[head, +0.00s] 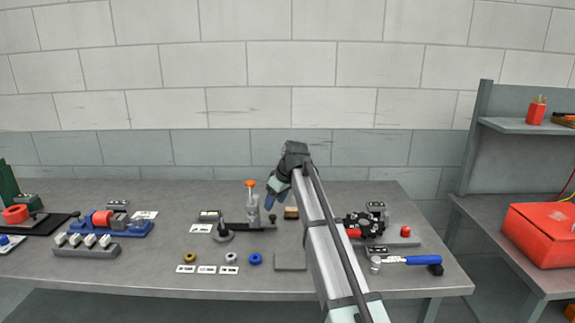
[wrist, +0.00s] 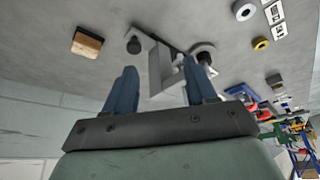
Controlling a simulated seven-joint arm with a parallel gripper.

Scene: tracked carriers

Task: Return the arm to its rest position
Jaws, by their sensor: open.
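A grey upright fixture (wrist: 158,68) on the bench shows behind and between the fingers there. In the head view this fixture (head: 253,212), with an orange top, stands just left of my gripper. I cannot tell whether the fingers touch it. My arm reaches in from the lower right and hides part of the bench.
A wood-topped block (head: 291,212) lies near my gripper. A blue fixture with a red part (head: 103,220) and a grey rack (head: 87,247) stand left. A dark clamp device (head: 365,224) and a blue-handled tool (head: 408,260) lie right of my arm. A red box (head: 542,233) sits on the side bench.

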